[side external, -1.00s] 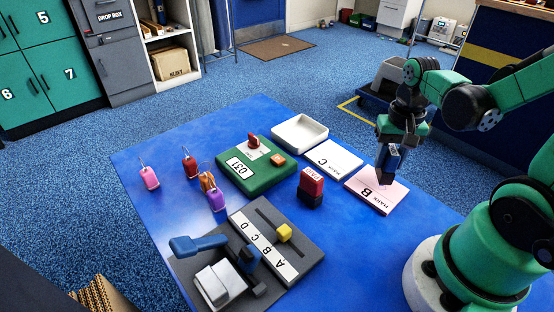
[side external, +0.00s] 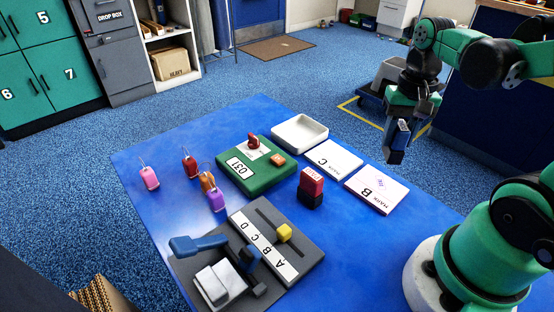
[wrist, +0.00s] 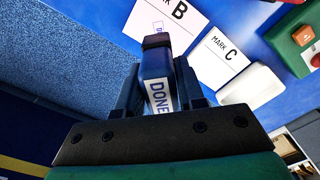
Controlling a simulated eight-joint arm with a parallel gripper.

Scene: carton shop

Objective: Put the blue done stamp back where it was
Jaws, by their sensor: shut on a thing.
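The blue done stamp (side external: 397,141) is held in my gripper (side external: 399,125). In the wrist view the stamp (wrist: 156,70) sits between the two fingers of my gripper (wrist: 157,88), with its DONE label facing the camera. It hangs in the air, apart from the table, just beyond the far right edge of the MARK B card in the side view. The MARK B card (side external: 368,194) is white with a small bluish mark on it; the mark also shows on the card in the wrist view (wrist: 170,16).
The MARK C card (side external: 332,159), a white tray (side external: 300,131), a red stamp (side external: 311,187) and a green block (side external: 232,180) stand on the blue table (side external: 165,220). Several coloured tags (side external: 150,178) lie at left. A grey lever device (side external: 310,258) is in front.

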